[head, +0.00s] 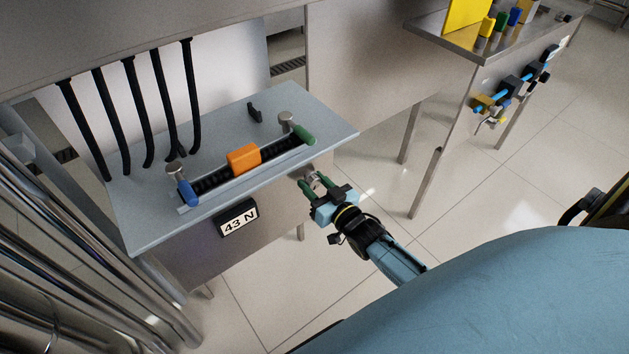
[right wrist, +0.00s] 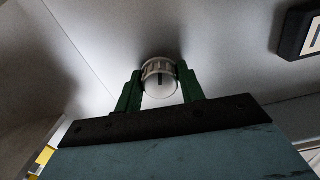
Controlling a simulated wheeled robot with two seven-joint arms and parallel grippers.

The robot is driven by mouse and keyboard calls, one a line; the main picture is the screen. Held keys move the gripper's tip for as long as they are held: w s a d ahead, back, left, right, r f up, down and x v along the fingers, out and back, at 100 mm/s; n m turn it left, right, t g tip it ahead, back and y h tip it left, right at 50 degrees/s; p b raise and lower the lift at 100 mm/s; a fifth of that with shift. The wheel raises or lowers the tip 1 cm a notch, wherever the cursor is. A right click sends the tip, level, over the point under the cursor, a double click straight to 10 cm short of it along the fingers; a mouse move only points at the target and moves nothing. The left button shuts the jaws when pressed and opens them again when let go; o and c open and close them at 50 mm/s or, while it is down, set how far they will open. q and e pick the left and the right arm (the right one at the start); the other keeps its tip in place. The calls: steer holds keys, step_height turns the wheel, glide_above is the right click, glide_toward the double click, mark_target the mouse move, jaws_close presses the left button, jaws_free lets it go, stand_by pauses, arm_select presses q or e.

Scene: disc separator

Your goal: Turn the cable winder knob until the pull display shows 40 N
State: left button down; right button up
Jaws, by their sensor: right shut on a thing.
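The pull display (head: 237,217) on the front panel below the shelf reads 43 N. Its dark edge also shows at the upper right of the right wrist view (right wrist: 301,30). The cable winder knob (right wrist: 159,78) is a ribbed, silvery round knob on the panel under the shelf. My right gripper (right wrist: 161,88) has its two green fingers closed on either side of the knob. In the head view my right gripper (head: 313,184) reaches up to the panel just below the shelf's right end, with the knob mostly hidden. My left gripper is not in view.
On the shelf (head: 130,220), an orange block (head: 244,159) sits on a black ribbed track between a blue part (head: 187,192) and a green part (head: 302,133). Several black cables hang behind. A side table (head: 460,47) stands at the upper right. Open floor lies below.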

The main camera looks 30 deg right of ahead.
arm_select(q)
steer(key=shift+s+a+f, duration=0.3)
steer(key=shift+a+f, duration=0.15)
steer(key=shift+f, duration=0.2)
arm_select(e)
steer(key=shift+n, duration=0.9)
steer(key=o, duration=1)
steer(key=shift+s, duration=0.2)
steer(key=shift+s+p, duration=0.35)
steer(key=shift+s, duration=0.05)
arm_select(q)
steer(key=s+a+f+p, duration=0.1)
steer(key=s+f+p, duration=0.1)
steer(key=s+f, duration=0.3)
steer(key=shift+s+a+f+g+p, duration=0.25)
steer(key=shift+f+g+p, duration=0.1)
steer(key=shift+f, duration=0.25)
arm_select(e)
steer(key=s, duration=0.8)
steer(key=s+d, duration=0.1)
steer(key=s, duration=0.3)
steer(key=shift+s, duration=0.1)
